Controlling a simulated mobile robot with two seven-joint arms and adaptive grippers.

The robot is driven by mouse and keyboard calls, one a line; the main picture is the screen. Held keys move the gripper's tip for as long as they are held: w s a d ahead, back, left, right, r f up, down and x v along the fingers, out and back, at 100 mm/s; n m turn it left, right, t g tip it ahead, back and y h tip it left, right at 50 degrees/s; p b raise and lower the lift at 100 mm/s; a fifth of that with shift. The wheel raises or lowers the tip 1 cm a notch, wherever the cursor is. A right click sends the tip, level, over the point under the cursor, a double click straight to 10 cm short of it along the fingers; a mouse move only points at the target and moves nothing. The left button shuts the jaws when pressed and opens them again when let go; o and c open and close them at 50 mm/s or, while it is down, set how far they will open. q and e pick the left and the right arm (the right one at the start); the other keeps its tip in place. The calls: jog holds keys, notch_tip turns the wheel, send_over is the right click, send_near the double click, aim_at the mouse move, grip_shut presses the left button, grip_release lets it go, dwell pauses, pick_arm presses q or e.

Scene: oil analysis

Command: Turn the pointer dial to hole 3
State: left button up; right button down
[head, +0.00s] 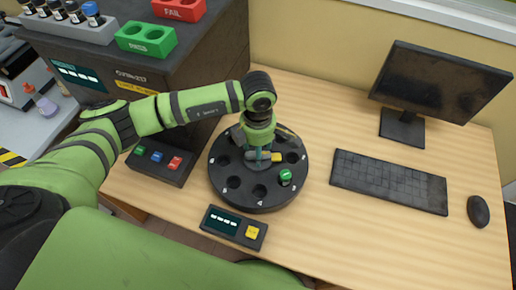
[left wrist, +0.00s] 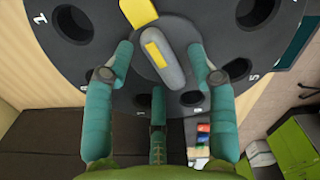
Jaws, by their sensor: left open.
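The black round dial (head: 240,196) sits on the wooden table, with a ring of holes and small white numbers. Its pointer has a yellow tip (head: 277,156) directed right in the head view, toward a hole whose number I cannot read surely. A green-capped vial (head: 286,177) stands in a front-right hole. In the left wrist view, my open left gripper (left wrist: 165,62) has teal fingers on either side of the grey pointer knob (left wrist: 172,66), with gaps visible. The yellow tip (left wrist: 138,12) extends beyond the fingers. My right gripper is not in view.
A box with green, blue and red buttons (head: 158,161) stands left of the dial. A display with a yellow button (head: 235,227) lies in front. The keyboard (head: 388,182), monitor (head: 440,78) and mouse (head: 478,210) are at right. A dark machine (head: 190,62) stands behind left.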

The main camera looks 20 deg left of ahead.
pick_arm(q)
grip_shut()
jog(key=shift+f+m+b, duration=0.1)
jog(key=shift+m+b, duration=0.2)
jog(key=shift+b, duration=0.25)
jog(key=m+b, duration=0.3)
jog(key=b, duration=0.2)
jog(key=m+b, duration=0.4)
jog(key=b, duration=0.1)
jog(key=shift+d+f+b, duration=0.15)
jog(key=shift+d+b, duration=0.05)
jog(key=shift+b, duration=0.1)
jog(key=shift+s+r+m+b, duration=0.1)
jog(key=shift+r+m+b, duration=0.1)
jog(key=shift+m+b, duration=0.6)
